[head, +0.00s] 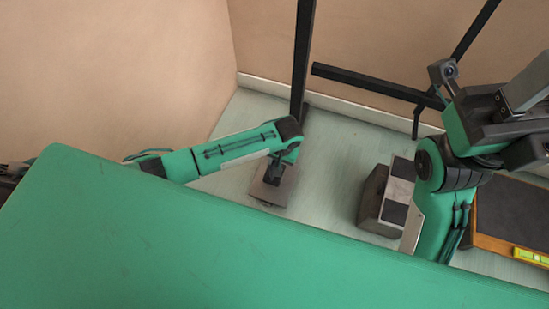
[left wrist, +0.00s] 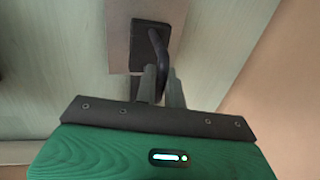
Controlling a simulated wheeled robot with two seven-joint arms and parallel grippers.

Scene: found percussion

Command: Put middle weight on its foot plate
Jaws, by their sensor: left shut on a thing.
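My left gripper (head: 272,178) is at floor level behind the green surface, at the end of my left arm. It is shut on the dark handle of a weight; the weight (head: 287,190) shows as a grey-brown square below the fingers. In the left wrist view my left gripper (left wrist: 161,85) has its fingers at the dark bent handle, which rises from a dark patch on the flat grey-brown weight (left wrist: 117,35). I cannot tell whether the weight touches the floor or a foot plate. My right arm is at the right; its fingers cannot be made out.
A black stand post (head: 302,60) rises just behind the weight, with a black bar (head: 365,82) to its right. A dark grey block (head: 371,195) with a light, black-patched top stands on the pale floor. An orange-edged dark board (head: 515,210) bears a yellow-green level (head: 531,257). A wide green surface (head: 200,250) fills the foreground.

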